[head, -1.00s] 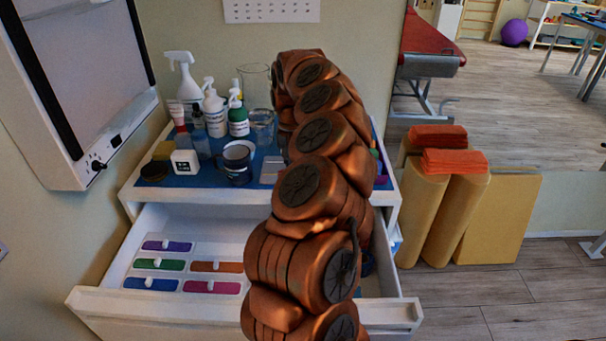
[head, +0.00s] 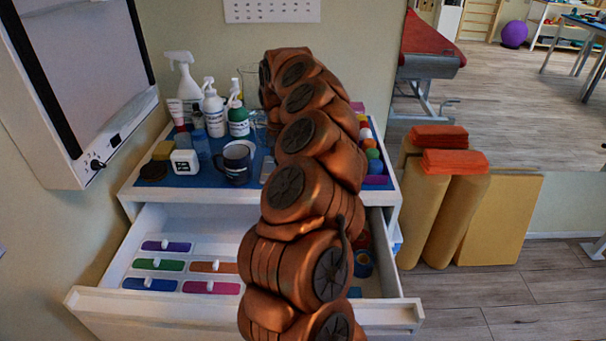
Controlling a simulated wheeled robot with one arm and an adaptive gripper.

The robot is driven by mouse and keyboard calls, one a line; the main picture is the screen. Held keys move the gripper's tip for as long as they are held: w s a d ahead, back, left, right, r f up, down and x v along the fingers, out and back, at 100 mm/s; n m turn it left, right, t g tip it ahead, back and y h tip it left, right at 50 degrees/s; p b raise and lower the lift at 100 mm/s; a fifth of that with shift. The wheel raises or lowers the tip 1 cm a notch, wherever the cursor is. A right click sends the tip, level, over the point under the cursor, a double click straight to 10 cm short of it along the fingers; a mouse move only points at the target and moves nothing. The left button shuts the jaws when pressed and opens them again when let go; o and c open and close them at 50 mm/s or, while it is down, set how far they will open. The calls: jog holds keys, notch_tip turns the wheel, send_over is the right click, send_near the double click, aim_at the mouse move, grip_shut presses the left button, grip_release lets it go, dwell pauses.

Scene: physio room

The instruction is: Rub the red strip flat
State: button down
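Several coloured strips lie in the open drawer (head: 250,222) on pale backing, each with a small white knob-like piece: purple (head: 178,247), green (head: 172,266), blue (head: 168,285), orange (head: 200,267) and pinkish-magenta (head: 225,288). I see no clearly red strip; the magenta one is closest in colour, and my arm hides part of the drawer to its right. My gripper is not visible; my copper-coloured arm rises in front of the cabinet and its far end bends away behind itself.
Spray bottles (head: 187,85), a dark mug (head: 237,165), a white cube (head: 185,162) and coloured balls (head: 372,154) stand on the cabinet's blue top. Red and blue round items (head: 362,264) sit in the drawer's right side. A wall box (head: 95,150) is at left, yellow rolls (head: 450,215) at right.

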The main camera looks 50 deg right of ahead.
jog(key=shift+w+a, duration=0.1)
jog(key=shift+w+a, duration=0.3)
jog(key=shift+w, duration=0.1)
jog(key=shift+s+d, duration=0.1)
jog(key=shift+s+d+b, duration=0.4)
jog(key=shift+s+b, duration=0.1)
jog(key=shift+b, duration=0.1)
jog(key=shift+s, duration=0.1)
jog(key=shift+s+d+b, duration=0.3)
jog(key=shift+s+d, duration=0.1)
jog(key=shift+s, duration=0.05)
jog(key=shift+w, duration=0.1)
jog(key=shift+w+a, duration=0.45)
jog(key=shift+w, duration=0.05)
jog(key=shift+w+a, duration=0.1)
